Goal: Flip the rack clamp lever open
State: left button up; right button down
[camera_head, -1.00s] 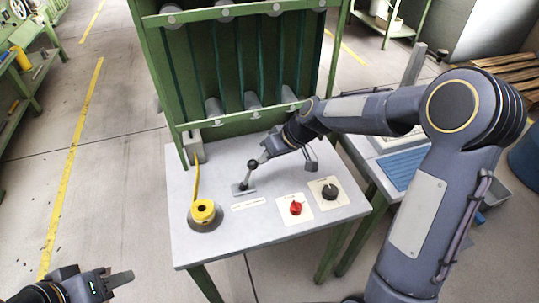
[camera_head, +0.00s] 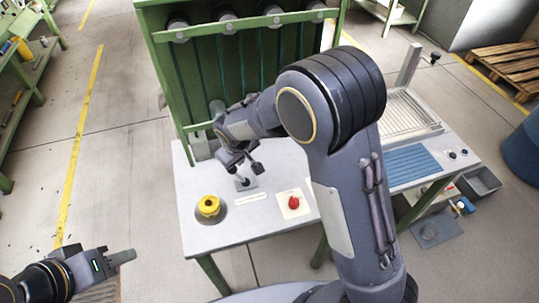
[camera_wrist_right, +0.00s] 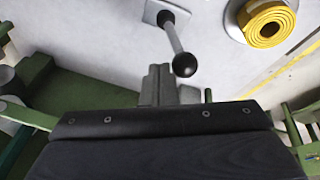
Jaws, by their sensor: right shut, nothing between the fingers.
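The lever (camera_wrist_right: 178,42) is a grey rod with a black ball knob (camera_wrist_right: 185,65), rising from a square plate (camera_wrist_right: 166,12) on the grey tabletop. In the head view its base plate (camera_head: 247,184) shows just below my right gripper (camera_head: 240,170), which hides most of the rod. In the wrist view my right gripper (camera_wrist_right: 162,72) is shut and empty. Its fingertips appear close to the left of the knob; I cannot tell whether they touch. My left gripper (camera_head: 122,257) is off the table at the lower left; its finger gap cannot be made out.
A yellow ring-shaped knob (camera_head: 208,206) stands left of the lever and a red knob (camera_head: 293,202) right of it. The green rack (camera_head: 185,75) rises behind.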

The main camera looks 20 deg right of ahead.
jog(key=shift+a+f, duration=0.1)
jog(key=shift+a, duration=0.35)
jog(key=shift+a, duration=0.2)
jog(key=shift+d+r, duration=0.2)
jog(key=shift+r, duration=0.05)
notch_tip(320, 180, up, 11)
jog(key=s+d, duration=0.2)
jog(key=shift+s, duration=0.15)
jog(key=shift+d+r, duration=0.1)
jog(key=shift+d, duration=0.05)
dwell(0.4)
